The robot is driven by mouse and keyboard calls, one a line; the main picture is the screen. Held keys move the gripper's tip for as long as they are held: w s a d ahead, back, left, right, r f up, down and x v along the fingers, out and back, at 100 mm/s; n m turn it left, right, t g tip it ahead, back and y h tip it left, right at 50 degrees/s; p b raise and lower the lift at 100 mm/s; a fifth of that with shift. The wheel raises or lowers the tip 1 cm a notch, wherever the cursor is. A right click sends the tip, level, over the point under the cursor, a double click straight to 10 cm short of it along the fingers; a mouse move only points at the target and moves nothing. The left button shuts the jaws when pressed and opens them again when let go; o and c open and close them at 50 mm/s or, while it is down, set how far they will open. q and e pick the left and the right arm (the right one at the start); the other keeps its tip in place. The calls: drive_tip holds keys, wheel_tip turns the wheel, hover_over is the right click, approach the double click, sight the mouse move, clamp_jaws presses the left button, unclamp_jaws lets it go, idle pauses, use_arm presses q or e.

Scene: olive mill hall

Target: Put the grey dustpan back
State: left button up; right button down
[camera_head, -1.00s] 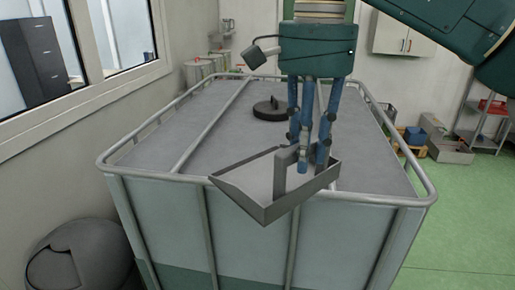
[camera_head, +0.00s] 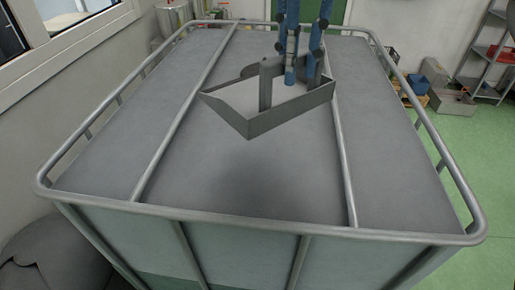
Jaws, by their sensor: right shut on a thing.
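The grey dustpan (camera_head: 290,119) hangs above the top of a caged container (camera_head: 400,170), with its tray roughly level. My right gripper (camera_head: 296,72) is at the top centre of the head view, with blue fingers shut on the upright handle part of the dustpan. The fingers hide part of the handle. A soft dark shadow lies on the container top below the dustpan, with a gap between them. My left gripper is not in the view.
A metal tube rail (camera_head: 250,222) runs around the container top, and two bars cross it. The top is otherwise bare. A grey rounded object (camera_head: 45,250) stands at the lower left. Shelving (camera_head: 490,60) and boxes (camera_head: 452,101) stand at the right on green floor.

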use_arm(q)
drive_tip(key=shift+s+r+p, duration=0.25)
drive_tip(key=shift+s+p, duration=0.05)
use_arm(e)
wheel_tip(320, 180, down, 19)
drive_tip(key=s, duration=0.1)
drive_tip(key=shift+s, duration=0.25)
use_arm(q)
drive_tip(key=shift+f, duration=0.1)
use_arm(e)
drive_tip(key=shift+s, duration=0.1)
drive_tip(key=shift+f, duration=0.2)
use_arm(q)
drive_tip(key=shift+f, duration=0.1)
use_arm(e)
drive_tip(key=c, duration=1.4)
unclamp_jaws()
drive_tip(key=shift+c, duration=0.2)
drive_tip(key=shift+r, duration=0.15)
